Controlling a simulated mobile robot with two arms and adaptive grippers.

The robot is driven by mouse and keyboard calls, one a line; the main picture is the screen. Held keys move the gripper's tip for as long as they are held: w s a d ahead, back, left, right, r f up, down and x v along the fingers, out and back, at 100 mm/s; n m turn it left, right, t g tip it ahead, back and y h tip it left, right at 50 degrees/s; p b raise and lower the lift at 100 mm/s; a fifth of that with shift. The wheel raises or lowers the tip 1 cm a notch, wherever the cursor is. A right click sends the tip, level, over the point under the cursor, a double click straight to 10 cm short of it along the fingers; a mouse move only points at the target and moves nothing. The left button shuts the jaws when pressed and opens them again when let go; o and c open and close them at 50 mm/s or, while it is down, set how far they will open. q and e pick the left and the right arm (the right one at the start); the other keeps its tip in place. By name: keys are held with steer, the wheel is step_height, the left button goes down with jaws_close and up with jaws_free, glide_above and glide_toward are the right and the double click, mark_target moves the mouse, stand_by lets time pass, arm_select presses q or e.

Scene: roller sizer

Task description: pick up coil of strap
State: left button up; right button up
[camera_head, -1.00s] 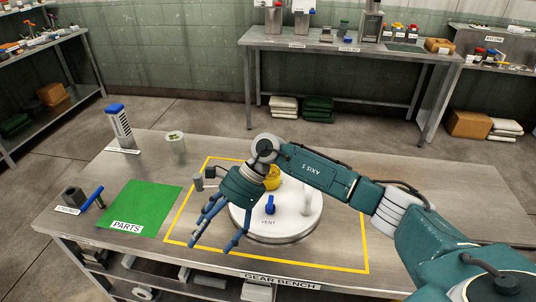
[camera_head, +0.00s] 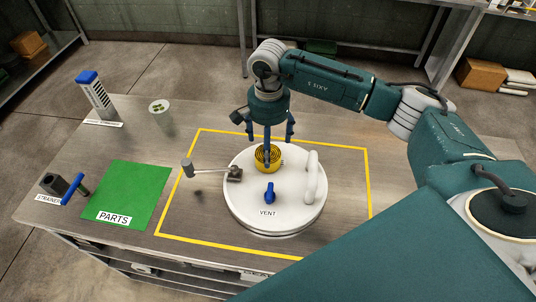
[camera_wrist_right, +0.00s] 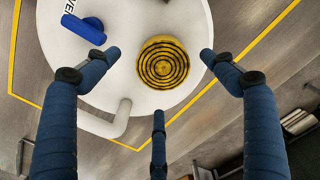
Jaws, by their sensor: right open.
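The coil of strap is a yellow and black round coil (camera_head: 268,158) lying on the round white lid marked VENT (camera_head: 245,205). In the right wrist view the coil (camera_wrist_right: 161,65) shows its concentric rings from above. My right gripper (camera_head: 269,140) is over the coil with its fingers pointing down. I cannot tell exactly how high the fingertips are above the lid. My left gripper is not in view.
The lid bears a blue valve handle (camera_head: 269,192), a white pipe handle (camera_head: 311,178) and a grey fitting with a lever (camera_head: 234,173). A green PARTS mat (camera_head: 125,195), a cup (camera_head: 160,112) and a blue-topped tower (camera_head: 95,95) stand left. The bench's right part looks clear.

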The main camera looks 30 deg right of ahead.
steer(key=f+p, duration=0.1)
steer(key=f, duration=0.2)
steer(key=f+p, duration=0.1)
steer(key=shift+w+d+f+p, duration=0.15)
steer(key=shift+w+p, duration=0.15)
steer(key=shift+p, duration=0.05)
steer(key=shift+f, duration=0.6)
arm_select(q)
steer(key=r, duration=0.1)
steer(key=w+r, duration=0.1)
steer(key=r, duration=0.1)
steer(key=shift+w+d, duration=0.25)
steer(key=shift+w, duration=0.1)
arm_select(e)
steer(key=c, duration=0.3)
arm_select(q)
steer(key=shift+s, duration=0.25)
arm_select(e)
steer(key=c, duration=1)
